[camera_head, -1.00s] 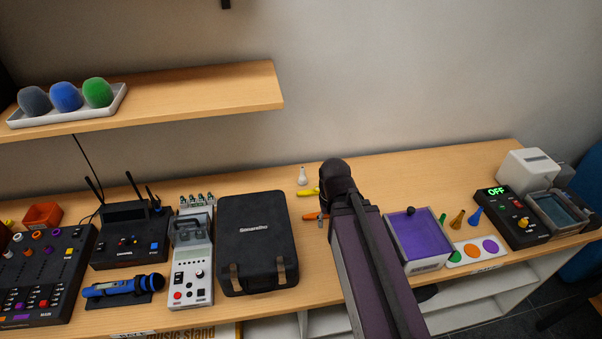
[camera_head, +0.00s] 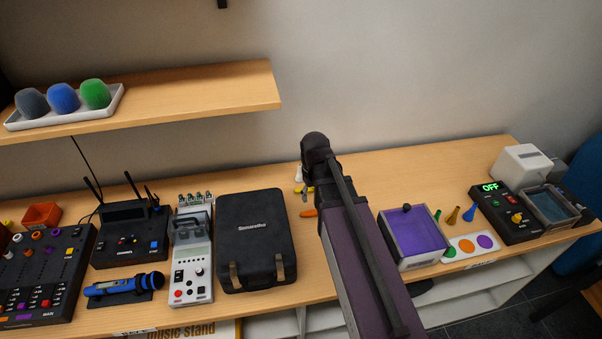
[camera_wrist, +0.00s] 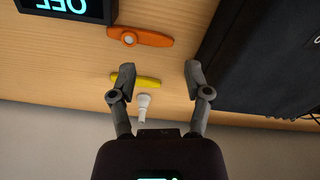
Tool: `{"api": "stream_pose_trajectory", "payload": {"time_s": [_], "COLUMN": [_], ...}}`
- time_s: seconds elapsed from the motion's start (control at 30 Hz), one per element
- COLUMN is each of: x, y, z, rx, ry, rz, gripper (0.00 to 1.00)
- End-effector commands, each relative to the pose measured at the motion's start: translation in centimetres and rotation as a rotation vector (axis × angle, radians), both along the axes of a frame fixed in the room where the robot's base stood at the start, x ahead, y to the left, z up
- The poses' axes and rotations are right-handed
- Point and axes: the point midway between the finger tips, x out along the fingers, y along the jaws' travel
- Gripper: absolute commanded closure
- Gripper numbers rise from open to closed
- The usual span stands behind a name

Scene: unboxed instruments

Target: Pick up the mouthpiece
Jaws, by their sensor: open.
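The mouthpiece, a small white piece with a round flared end (camera_wrist: 143,105), lies on the wooden table near the wall. In the head view it shows as a small white piece (camera_head: 298,173) just left of my arm. My gripper (camera_wrist: 159,80) is open and empty above the table. In the wrist view the mouthpiece lies between its fingers, nearer the left one and toward the palm. A yellow kazoo-like piece (camera_wrist: 148,82) lies close to the mouthpiece, partly behind the left finger. My arm hides most of the gripper in the head view.
An orange kazoo-like piece (camera_wrist: 140,37) lies near the yellow one. A black case (camera_head: 254,240) stands left of them. A dark box with a lit display (camera_wrist: 68,8) is in the wrist view's corner. A purple-topped box (camera_head: 414,235) stands right of my arm.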

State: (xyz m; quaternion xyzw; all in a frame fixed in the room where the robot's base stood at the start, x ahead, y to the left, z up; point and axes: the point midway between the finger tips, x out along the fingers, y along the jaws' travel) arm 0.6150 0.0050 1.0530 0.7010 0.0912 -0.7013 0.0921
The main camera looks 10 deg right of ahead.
Motion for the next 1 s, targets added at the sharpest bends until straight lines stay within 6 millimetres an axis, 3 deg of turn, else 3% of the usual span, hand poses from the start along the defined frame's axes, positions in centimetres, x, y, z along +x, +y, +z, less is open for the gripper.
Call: {"api": "stream_pose_trajectory", "payload": {"time_s": [0.03,0.2,0.4,0.5,0.7,1.0], "x": [3.0,10.0,17.0,19.3,21.3,21.3], "y": [0.0,-0.1,-0.1,-0.1,-0.2,-0.2], "z": [1.0,2.8,4.5,5.0,5.4,5.4], "rx": [0.0,0.0,0.001,0.001,0.001,0.001], "ry": [0.0,0.0,0.0,0.0,0.0,0.0], "rz": [0.054,0.277,0.517,0.604,0.691,0.699], "gripper": [0.37,0.37,0.37,0.37,0.37,0.37]}}
